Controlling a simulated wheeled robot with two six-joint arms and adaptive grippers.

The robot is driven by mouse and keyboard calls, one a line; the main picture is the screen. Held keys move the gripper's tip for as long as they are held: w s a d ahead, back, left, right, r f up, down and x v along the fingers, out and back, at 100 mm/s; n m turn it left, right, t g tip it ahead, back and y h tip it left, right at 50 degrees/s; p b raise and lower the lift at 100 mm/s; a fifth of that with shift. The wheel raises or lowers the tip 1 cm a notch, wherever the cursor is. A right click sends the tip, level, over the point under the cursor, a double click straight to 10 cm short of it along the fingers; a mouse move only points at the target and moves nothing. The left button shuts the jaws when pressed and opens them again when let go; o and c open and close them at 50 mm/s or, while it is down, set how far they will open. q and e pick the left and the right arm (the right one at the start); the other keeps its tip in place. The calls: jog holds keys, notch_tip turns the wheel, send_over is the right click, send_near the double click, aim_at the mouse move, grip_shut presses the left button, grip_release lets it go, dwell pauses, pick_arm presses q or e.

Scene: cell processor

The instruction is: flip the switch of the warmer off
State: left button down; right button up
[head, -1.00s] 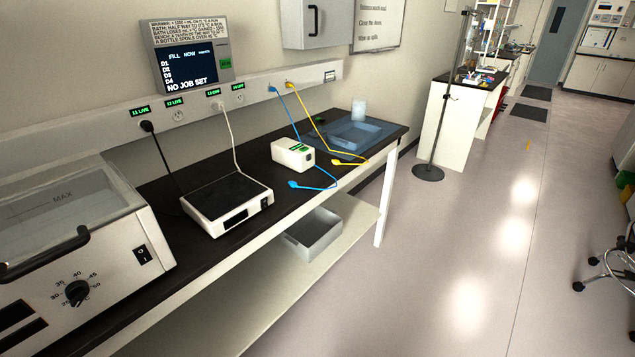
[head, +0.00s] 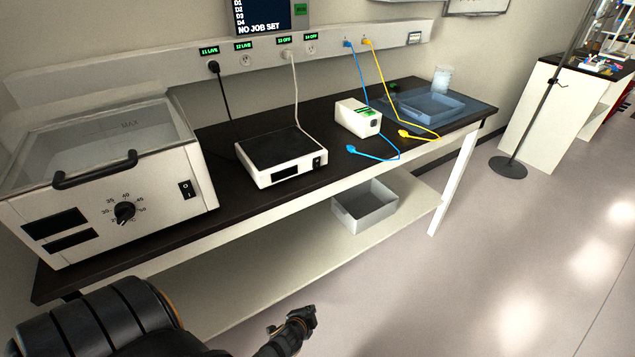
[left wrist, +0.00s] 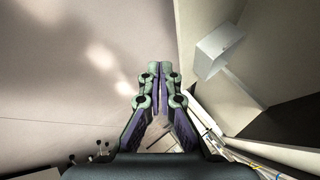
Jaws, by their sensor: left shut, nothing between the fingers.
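The flat white device with a dark top plate (head: 280,150), which looks like the warmer, sits on the black bench top. Its small black rocker switch (head: 316,162) is at the right end of its front face. I cannot read the switch's position. My left gripper (head: 304,318) is low in the head view, in front of the bench and well apart from the device. In the left wrist view its fingers (left wrist: 160,72) are together with nothing between them. My right gripper is not in view.
A lidded bath (head: 110,185) with a dial and its own switch stands left of the device. A small white box (head: 358,118), blue and yellow cables and a blue tray (head: 430,103) lie to the right. A grey bin (head: 365,208) is on the lower shelf. The floor in front is clear.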

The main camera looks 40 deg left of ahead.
aim_at(321, 160)
pick_arm(q)
jog(key=w+r+m+t+b, duration=0.1)
jog(key=w+r+m+t, duration=0.15)
jog(key=w+r, duration=0.55)
notch_tip(321, 160, up, 32)
jog(key=a+m+t+y+b, duration=0.2)
jog(key=m+t+y+b, duration=0.1)
jog(key=t+y, duration=0.2)
jog(key=shift+s+a+t, duration=0.25)
jog(key=shift+s+t, duration=0.2)
jog(key=shift+t, duration=0.3)
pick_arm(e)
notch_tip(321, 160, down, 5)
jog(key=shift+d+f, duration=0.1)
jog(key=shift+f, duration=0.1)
pick_arm(q)
jog(key=shift+r+m, duration=0.1)
jog(key=shift+m, duration=0.15)
